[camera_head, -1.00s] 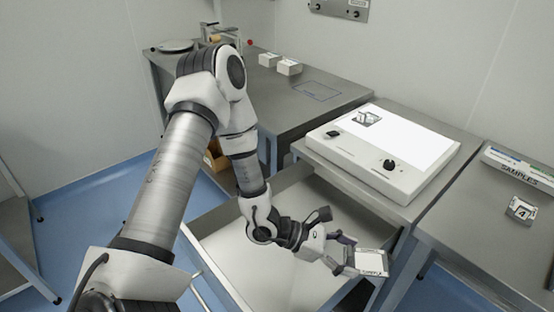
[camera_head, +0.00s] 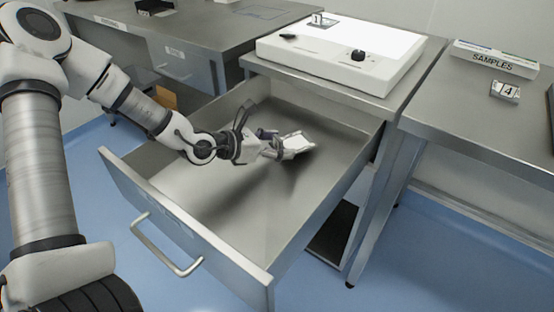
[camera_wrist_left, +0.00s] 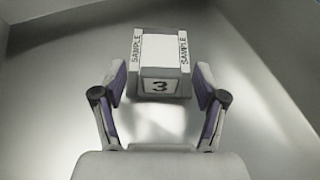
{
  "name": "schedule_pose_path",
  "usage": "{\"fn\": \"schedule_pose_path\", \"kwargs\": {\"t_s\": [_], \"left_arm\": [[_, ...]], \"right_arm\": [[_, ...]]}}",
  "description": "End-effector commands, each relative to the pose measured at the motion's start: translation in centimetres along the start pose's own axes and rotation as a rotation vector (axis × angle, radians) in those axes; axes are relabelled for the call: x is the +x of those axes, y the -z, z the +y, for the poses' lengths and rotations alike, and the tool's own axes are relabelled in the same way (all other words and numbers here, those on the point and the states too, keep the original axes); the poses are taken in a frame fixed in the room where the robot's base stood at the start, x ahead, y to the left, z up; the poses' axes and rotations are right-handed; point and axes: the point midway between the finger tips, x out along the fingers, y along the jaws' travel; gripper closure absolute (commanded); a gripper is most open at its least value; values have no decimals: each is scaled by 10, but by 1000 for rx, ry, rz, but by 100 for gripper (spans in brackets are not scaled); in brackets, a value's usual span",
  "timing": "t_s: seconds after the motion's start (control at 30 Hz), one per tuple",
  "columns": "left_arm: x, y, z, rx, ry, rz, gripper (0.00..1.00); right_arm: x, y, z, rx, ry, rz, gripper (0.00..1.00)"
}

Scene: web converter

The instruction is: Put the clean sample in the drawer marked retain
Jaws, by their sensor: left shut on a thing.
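A white sample block (camera_head: 298,142) is in my left gripper (camera_head: 280,149), inside the open metal drawer (camera_head: 205,235) under the light box. In the left wrist view, the block (camera_wrist_left: 160,52) has "SAMPLE" on both side strips and a "3" on its near face. The label on this drawer's front is not readable here. My right gripper is out of view.
The light box (camera_head: 345,62) above the drawer carries a block marked 1 (camera_head: 323,19). A block marked 4 (camera_head: 504,92) and a SAMPLES tray (camera_head: 495,62) are on the right bench. A shut drawer (camera_head: 180,62) is under the left bench. The front of the open drawer is empty.

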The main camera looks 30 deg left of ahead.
Motion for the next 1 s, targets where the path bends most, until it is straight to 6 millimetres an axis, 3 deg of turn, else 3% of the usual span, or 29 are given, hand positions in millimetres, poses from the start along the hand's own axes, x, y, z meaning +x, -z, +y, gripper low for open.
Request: {"fn": "schedule_pose_path", "kwargs": {"t_s": [0.13,0.5,0.53,0.57,0.6,1.0], "left_arm": [[11,27,0,1,1,3,62],[13,30,0,1,1,0,62],[12,29,0,1,1,0,18],[12,29,0,1,1,0,7],[12,29,0,1,1,0,3],[8,23,0,-1,1,0,3]], "right_arm": [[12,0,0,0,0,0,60],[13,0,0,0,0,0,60],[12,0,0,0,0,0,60],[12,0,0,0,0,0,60],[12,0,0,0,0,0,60],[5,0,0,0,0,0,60]]}}
